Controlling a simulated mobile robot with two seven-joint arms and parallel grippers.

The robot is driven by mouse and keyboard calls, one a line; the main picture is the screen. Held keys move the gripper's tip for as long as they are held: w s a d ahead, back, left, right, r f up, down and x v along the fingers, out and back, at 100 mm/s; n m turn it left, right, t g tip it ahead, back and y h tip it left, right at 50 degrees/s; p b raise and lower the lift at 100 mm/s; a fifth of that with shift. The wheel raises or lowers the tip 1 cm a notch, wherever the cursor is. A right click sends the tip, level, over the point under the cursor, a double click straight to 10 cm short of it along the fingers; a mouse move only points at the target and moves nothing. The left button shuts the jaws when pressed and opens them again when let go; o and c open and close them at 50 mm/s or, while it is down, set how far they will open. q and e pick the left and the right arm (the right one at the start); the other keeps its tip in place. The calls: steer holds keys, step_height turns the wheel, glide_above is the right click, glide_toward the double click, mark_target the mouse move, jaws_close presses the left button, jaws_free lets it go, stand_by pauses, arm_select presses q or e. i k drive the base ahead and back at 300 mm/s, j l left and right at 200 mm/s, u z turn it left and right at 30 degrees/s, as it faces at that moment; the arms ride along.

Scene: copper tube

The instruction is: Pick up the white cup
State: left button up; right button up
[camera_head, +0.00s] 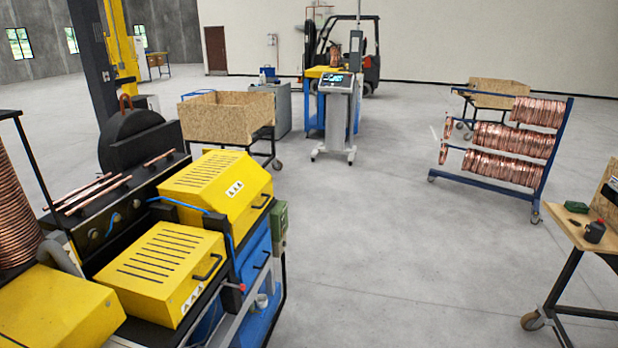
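A small whitish object (262,301) sits low on the right side of the yellow and blue machine (205,265). It may be the white cup, but it is too small to tell for certain. It is next to the blue lower panel, below the yellow covers. No other cup shows clearly. Neither of my grippers is in view.
A wooden workbench (575,228) with a dark bottle (594,231) and a green box (576,207) is at the right. A blue rack (540,185) holds copper coils. A control console (334,115) and a wooden crate (226,117) stand farther back. The middle floor is clear.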

mark_target(261, 299)
steer(key=i+l+u, duration=0.3)
steer(key=i, duration=0.35)
steer(key=i+l+u, duration=0.25)
steer(key=i, duration=0.35)
steer(key=i+l+u, duration=0.3)
steer(key=i, duration=0.3)
steer(key=i+l+u, duration=0.4)
steer(key=u, duration=0.2)
steer(key=i+l+u, duration=0.15)
steer(key=l+u, duration=0.15)
steer(key=i+l+u, duration=0.1)
steer(key=l+u, duration=0.2)
steer(key=l, duration=0.15)
steer(key=l+u, duration=0.3)
steer(key=i+l, duration=0.05)
steer(key=l, duration=0.05)
